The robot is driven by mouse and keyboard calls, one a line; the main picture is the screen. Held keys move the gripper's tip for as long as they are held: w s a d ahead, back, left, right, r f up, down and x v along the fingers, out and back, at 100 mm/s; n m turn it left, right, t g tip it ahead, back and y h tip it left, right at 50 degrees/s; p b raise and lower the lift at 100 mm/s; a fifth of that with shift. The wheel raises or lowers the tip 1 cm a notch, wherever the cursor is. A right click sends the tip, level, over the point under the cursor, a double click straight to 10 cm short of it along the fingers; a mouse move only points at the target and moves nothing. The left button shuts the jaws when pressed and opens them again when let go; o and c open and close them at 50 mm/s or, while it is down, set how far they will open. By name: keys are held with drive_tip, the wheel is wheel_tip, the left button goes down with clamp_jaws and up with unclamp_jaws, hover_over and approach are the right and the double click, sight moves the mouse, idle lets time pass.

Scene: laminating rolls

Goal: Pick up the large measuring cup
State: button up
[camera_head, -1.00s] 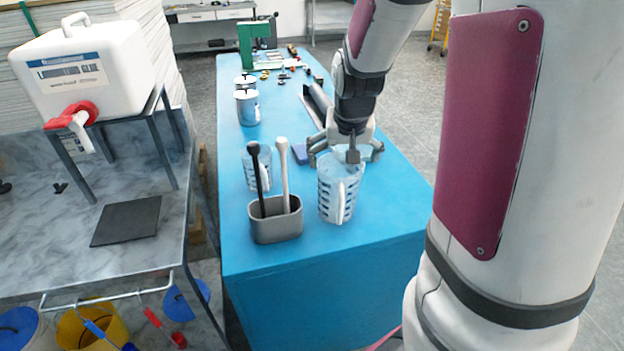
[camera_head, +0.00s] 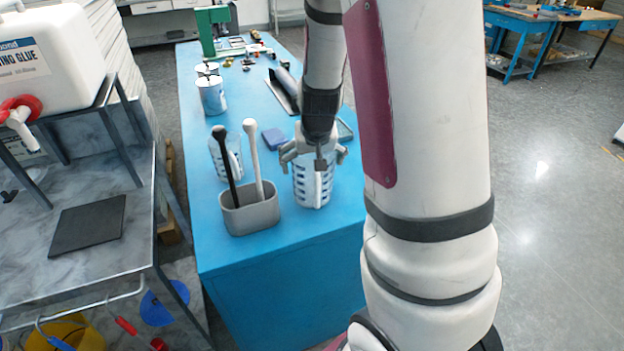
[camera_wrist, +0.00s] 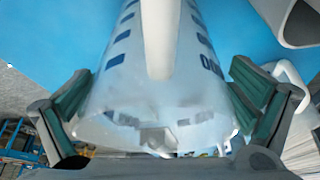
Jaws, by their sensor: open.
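The large measuring cup (camera_head: 311,188) is clear with dark graduation marks and a white handle. It stands upright near the front right of the blue table. My gripper (camera_head: 315,155) is at the cup's upper part, with one finger on each side of it. In the wrist view the cup (camera_wrist: 190,95) fills the middle, with its handle running down the centre. My gripper's green-padded fingers (camera_wrist: 160,98) are spread apart to either side of the cup. A gap shows between the pads and the cup wall.
A grey holder (camera_head: 250,212) with a black and a white utensil stands close to the left of the cup. A smaller measuring cup (camera_head: 232,160) is behind it. Cans (camera_head: 211,95) and a blue block (camera_head: 274,139) stand farther back on the blue table (camera_head: 255,255).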

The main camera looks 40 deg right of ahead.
drive_tip(key=c, duration=1.5)
